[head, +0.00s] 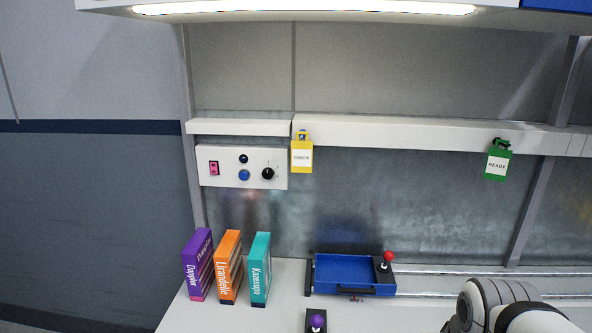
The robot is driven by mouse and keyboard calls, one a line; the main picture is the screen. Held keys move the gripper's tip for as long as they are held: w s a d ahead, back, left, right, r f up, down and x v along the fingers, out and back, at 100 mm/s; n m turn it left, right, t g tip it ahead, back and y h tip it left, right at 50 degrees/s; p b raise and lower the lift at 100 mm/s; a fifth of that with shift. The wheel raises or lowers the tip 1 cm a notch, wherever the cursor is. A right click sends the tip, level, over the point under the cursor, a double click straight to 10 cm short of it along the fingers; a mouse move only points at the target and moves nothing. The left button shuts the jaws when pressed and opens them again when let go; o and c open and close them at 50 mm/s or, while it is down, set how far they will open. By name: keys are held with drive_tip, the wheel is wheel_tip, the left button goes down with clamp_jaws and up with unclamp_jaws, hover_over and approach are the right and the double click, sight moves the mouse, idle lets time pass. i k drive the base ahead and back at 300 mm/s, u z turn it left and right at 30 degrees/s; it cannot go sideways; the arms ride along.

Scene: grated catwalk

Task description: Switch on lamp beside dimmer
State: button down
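A white control panel (242,181) is fixed to the back wall under the left shelf. It carries a pink rocker switch (214,168) at its left, a small dark round part (243,158) above a blue round button (244,175) in the middle, and a black dial knob (268,173) at its right, which looks like the dimmer. Overhead, a long strip lamp (305,8) glows white. I cannot tell which lamp is the one beside the dimmer. My white arm (497,300) shows at the lower right, but my gripper's fingertips are not in view.
Purple, orange and teal boxes (259,270) stand on the bench below the panel. A blue tray (340,275) on rails has a red-knobbed joystick (388,258) beside it. A purple-topped control (317,321) is at the front. Yellow (301,166) and green (496,172) tags hang from the shelf.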

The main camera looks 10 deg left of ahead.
sight(213, 165)
drive_tip(key=z, duration=1.1)
drive_tip(key=k, duration=0.95)
drive_tip(key=u, duration=1.9)
drive_tip(key=i, duration=1)
